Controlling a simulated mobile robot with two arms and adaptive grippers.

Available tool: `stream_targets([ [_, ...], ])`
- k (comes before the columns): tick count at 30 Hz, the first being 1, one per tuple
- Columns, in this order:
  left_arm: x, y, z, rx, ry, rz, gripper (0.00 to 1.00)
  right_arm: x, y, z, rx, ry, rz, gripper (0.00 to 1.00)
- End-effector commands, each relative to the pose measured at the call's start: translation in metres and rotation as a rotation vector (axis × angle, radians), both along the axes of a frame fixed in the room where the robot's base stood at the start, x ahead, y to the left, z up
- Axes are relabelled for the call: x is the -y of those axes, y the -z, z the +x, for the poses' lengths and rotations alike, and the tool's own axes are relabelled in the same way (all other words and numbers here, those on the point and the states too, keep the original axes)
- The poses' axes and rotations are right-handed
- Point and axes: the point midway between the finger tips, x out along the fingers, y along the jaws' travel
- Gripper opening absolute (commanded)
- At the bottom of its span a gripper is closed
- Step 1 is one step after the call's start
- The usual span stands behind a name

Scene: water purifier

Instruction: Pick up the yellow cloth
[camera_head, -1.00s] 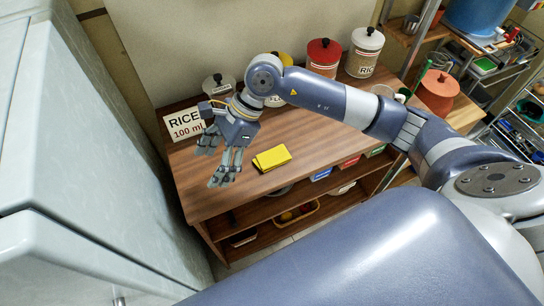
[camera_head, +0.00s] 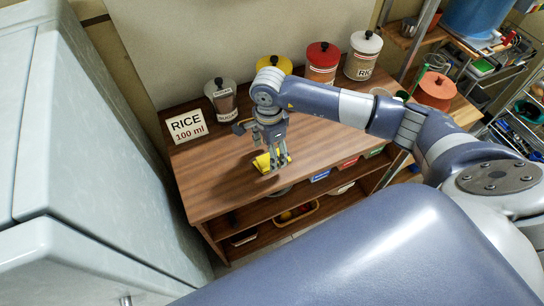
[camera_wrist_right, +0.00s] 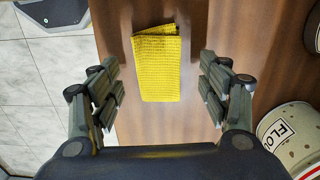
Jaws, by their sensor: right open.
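The yellow cloth (camera_head: 262,162) lies folded on the wooden table top (camera_head: 210,185), near its front edge. It shows whole in the right wrist view (camera_wrist_right: 157,65), between and beyond the fingers. My right gripper (camera_head: 277,168) is over the cloth and hides part of it in the head view. In the right wrist view my right gripper (camera_wrist_right: 160,92) is open, with one finger on each side of the cloth and nothing held. I cannot tell the exact height of the fingertips above the table. My left gripper is not in view.
A RICE 100 ml sign (camera_head: 187,126) and a sugar jar (camera_head: 221,98) stand at the back left. More canisters, one with a red lid (camera_head: 322,60), line the back. A shelf with bins (camera_head: 297,212) is below. The table left of the cloth is clear.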

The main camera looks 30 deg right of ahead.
Motion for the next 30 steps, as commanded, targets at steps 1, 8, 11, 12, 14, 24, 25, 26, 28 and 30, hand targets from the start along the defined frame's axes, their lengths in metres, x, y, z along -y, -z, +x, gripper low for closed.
stream_targets([
  [1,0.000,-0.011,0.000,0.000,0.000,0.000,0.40,-0.004,0.004,-0.003,-0.007,0.001,0.002,0.70],
  [8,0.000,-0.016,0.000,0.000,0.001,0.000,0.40,-0.004,0.031,-0.002,-0.002,0.001,0.002,0.70],
  [11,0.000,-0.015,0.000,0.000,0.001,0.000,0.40,-0.004,0.034,-0.002,0.000,0.001,0.001,0.70],
  [12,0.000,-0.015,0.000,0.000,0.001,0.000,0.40,-0.004,0.034,-0.002,0.000,0.001,0.001,0.70],
  [14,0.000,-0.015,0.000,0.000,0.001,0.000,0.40,-0.004,0.034,-0.002,0.000,0.001,0.001,0.70],
  [24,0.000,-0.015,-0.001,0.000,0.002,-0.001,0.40,-0.004,0.033,-0.002,0.000,0.001,0.001,0.37],
  [25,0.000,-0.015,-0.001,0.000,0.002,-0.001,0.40,-0.004,0.033,-0.002,0.000,0.001,0.001,0.37],
  [26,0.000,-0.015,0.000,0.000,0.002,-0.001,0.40,-0.004,0.033,-0.002,0.000,0.001,0.001,0.37],
  [28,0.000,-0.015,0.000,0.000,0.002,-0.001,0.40,-0.004,0.033,-0.002,0.000,0.001,0.001,0.37],
  [30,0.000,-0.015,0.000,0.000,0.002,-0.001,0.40,-0.004,0.033,-0.002,0.000,0.001,0.001,0.37],
])
